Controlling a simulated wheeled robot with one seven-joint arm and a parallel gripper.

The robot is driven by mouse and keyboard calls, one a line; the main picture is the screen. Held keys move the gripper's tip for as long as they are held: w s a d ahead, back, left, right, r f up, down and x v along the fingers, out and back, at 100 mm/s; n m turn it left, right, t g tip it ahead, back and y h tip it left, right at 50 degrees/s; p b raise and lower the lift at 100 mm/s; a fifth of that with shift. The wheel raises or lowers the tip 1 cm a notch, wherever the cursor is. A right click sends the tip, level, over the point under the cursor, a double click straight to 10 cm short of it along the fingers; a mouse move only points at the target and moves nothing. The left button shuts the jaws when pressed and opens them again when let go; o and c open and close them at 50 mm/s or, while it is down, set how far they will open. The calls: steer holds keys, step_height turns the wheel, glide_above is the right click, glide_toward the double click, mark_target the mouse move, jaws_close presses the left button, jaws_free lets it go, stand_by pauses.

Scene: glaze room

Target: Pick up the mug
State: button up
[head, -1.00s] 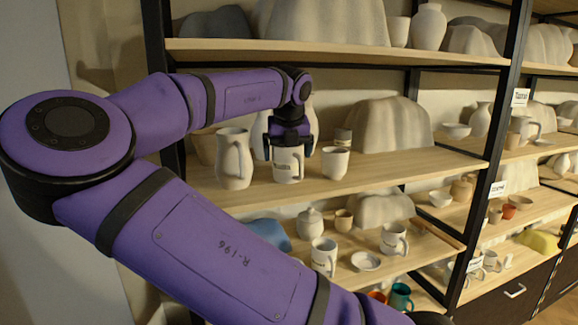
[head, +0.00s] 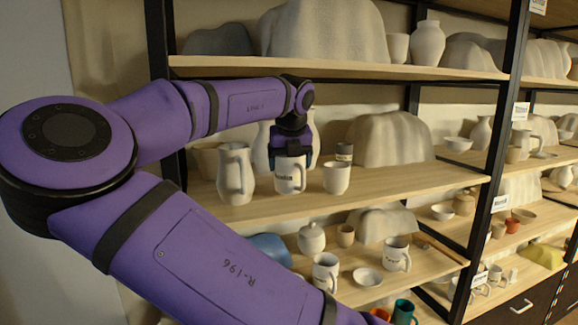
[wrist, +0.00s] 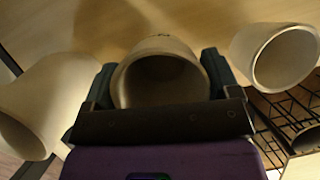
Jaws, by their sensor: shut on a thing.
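The white mug (head: 288,177), with a dark printed label, is on the middle shelf level between a pitcher and a cup. My gripper (head: 292,152) comes down from above, shut on the mug with a finger on each side. The mug seems to hang a little above the shelf board, though the gap is hard to see. In the wrist view the mug's round opening (wrist: 162,82) sits between the two dark fingers. Its lower part is hidden there.
A white pitcher (head: 236,175) stands close on the left and a plain cup (head: 336,179) close on the right. The upper shelf (head: 330,68) is overhead. The front right of the shelf is clear.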

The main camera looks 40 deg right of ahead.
steer(key=s+a, duration=0.4)
steer(key=s, duration=0.3)
steer(key=s+a, duration=0.4)
steer(key=s, duration=0.3)
steer(key=shift+s+a, duration=0.3)
steer(key=shift+s, duration=0.1)
stand_by(0.9)
